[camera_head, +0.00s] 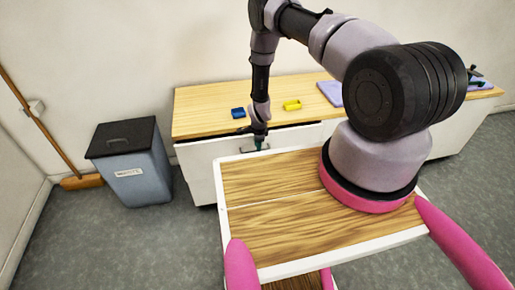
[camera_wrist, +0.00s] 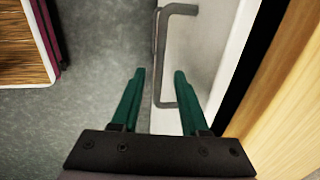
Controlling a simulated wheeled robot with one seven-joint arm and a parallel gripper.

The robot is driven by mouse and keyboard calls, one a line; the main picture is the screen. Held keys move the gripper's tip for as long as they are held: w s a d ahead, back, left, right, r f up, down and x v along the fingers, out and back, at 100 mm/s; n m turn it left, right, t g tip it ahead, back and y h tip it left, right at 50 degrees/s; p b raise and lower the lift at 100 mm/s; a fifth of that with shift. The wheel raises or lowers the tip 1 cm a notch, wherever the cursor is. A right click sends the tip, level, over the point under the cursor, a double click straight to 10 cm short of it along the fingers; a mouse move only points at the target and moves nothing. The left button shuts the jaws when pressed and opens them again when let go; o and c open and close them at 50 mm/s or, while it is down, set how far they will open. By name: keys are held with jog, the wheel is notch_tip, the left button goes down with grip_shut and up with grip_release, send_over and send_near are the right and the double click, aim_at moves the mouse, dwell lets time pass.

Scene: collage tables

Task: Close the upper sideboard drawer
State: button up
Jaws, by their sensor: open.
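The sideboard's upper drawer (camera_head: 205,156) has a white front and stands out a little, with a dark gap under the wooden top. In the wrist view its white front (camera_wrist: 205,45) is right of the grey bar handle (camera_wrist: 161,42), and the dark gap (camera_wrist: 254,62) lies beyond it. My gripper (camera_head: 260,144) is at the handle in the head view. In the wrist view my gripper's green fingers (camera_wrist: 160,74) are open, one on each side of the handle bar. Contact with the handle cannot be told.
The wooden sideboard top (camera_head: 205,105) holds a blue item (camera_head: 238,113), a yellow item (camera_head: 292,105) and a purple item (camera_head: 331,92). A grey bin (camera_head: 136,176) stands left of the sideboard. A broom (camera_head: 45,130) leans on the wall. Grey floor lies open at left.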

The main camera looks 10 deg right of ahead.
jog(key=shift+w+f, duration=0.1)
jog(key=shift+f, duration=0.45)
grip_shut()
dwell(1.1)
